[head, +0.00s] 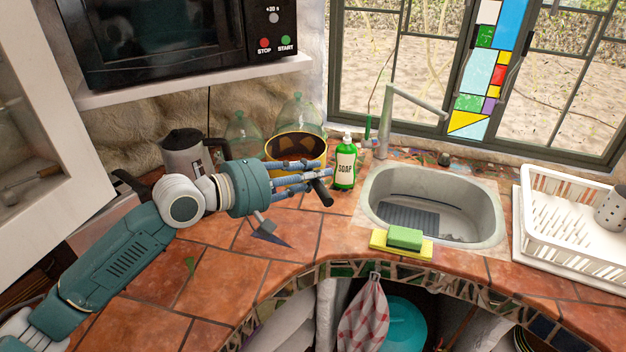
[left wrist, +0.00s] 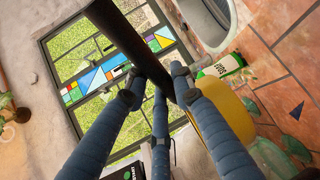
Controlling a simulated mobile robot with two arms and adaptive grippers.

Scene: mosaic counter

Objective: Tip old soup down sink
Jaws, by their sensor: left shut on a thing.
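A yellow pot (head: 296,145) with a dark inside stands out at the back of the counter, left of the sink (head: 478,212). Something brownish shows in it. My left gripper (head: 322,175) is shut on the pot's black handle (head: 322,193). The fingers hide part of the pot's front, and I cannot tell whether its base touches the counter. In the left wrist view the fingers (left wrist: 158,85) close around the dark handle (left wrist: 135,45), with the yellow pot (left wrist: 222,110) beside them. The sink basin is open, with a grey tap (head: 412,101) behind it. My right gripper is not in view.
A green soap bottle (head: 345,165) stands between pot and sink. A green and yellow sponge (head: 405,238) lies at the sink's front edge. A white dish rack (head: 570,225) is on the right. A kettle (head: 183,152) and green glass jugs (head: 242,132) stand behind my arm.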

